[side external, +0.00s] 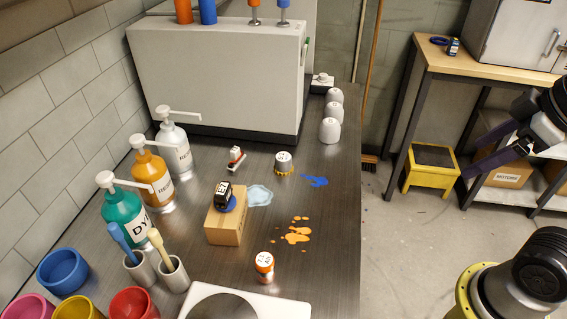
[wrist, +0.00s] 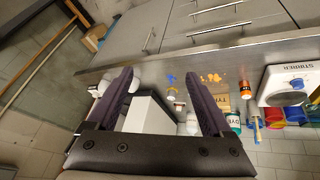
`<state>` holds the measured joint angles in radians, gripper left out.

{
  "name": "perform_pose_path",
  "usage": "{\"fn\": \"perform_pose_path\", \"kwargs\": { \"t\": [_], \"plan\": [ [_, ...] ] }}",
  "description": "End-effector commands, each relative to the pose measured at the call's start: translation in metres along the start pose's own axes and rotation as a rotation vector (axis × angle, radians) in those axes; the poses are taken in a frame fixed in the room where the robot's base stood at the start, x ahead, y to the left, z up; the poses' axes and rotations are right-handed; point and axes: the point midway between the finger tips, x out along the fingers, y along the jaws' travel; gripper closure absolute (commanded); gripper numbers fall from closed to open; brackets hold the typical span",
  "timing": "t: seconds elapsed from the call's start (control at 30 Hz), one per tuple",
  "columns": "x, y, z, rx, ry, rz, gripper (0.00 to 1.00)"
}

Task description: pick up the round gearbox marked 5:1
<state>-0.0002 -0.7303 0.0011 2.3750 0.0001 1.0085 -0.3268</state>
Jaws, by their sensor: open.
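Two round gearbox-like parts stand upright on the dark metal bench (side external: 335,215). One is silver with a yellow base (side external: 284,164), near the bench middle. The other is orange with a white top (side external: 264,267), nearer the front. Both tops carry dark marks too small for me to read surely. A black part on a blue round base (side external: 225,198) sits on a cardboard box (side external: 226,228). My gripper (side external: 490,140) is open and empty, high at the right, well away from the bench. In the wrist view its dark fingers (wrist: 158,76) are spread, with the silver part (wrist: 172,93) small beyond them.
Pump bottles (side external: 152,178) line the left wall, with coloured cups in front. A large grey cabinet (side external: 215,75) stands at the back. Blue and orange paint spills (side external: 297,235) lie on the bench. A white stirrer (wrist: 290,86) sits at the front. The bench's right strip is clear.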

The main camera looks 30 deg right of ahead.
Motion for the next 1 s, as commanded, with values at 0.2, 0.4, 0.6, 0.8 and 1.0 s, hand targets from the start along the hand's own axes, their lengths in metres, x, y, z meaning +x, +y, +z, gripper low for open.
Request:
{"fn": "perform_pose_path", "kwargs": {
  "t": [0.2,0.4,0.6,0.8,1.0],
  "plan": [
    [-0.028,0.017,-0.068,-0.309,-0.028,-0.027,0.16],
    [-0.028,0.029,-0.148,-0.617,-0.077,-0.09,0.16],
    [0.002,0.028,-0.223,-0.877,-0.122,-0.168,0.16],
    [0.058,0.014,-0.282,-1.075,-0.168,-0.256,0.16],
    [0.132,-0.013,-0.318,-1.175,-0.221,-0.337,0.16]
  ]
}}
